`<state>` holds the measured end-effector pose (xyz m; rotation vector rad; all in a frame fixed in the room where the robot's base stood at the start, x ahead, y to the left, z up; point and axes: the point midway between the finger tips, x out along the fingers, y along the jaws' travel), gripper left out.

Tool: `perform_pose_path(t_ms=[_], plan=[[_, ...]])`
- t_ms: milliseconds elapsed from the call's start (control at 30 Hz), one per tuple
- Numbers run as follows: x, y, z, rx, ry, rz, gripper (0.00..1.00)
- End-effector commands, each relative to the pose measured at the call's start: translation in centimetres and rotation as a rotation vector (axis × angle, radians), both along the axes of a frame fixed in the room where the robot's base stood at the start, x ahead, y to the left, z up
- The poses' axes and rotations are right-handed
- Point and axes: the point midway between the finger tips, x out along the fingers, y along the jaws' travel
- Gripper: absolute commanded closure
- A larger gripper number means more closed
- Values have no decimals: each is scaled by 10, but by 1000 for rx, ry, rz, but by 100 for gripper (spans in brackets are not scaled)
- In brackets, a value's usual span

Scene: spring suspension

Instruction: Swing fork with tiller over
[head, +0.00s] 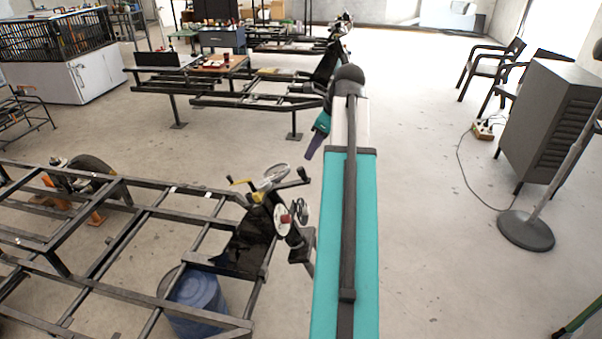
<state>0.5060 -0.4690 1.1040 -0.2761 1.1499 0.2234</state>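A steering assembly (281,200), which looks like the fork with its tiller, stands at the right end of the near dark metal frame (165,212). It has dark bars, a yellow lever, a round ring on top and a pale disc with a red part. Its lower part runs down beside my arm. My arm's teal link rises up the middle of the picture. A small teal piece with a dark purple tip (315,146), perhaps part of my gripper, shows left of the link's far end, above and apart from the assembly. The fingers cannot be made out.
A blue barrel (193,297) stands under the near frame. A second frame (262,98) with a similar assembly stands behind. At right are a grey cabinet (550,122), a round stand base (525,230), a cable and chairs.

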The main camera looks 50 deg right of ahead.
Motion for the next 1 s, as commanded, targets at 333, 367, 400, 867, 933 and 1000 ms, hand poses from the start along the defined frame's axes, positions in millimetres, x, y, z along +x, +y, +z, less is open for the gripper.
perform_pose_path(t_ms=[333, 367, 400, 867, 933, 1000], plan=[[10, 0, -27, 1, 0, -3, 60], [11, 0, -30, 1, 1, -3, 60], [13, 0, -34, 2, 1, -2, 60], [31, 1, -77, 1, 1, -3, 60], [34, 1, -84, 1, 1, -4, 60], [37, 1, -90, 0, 1, -3, 60]])
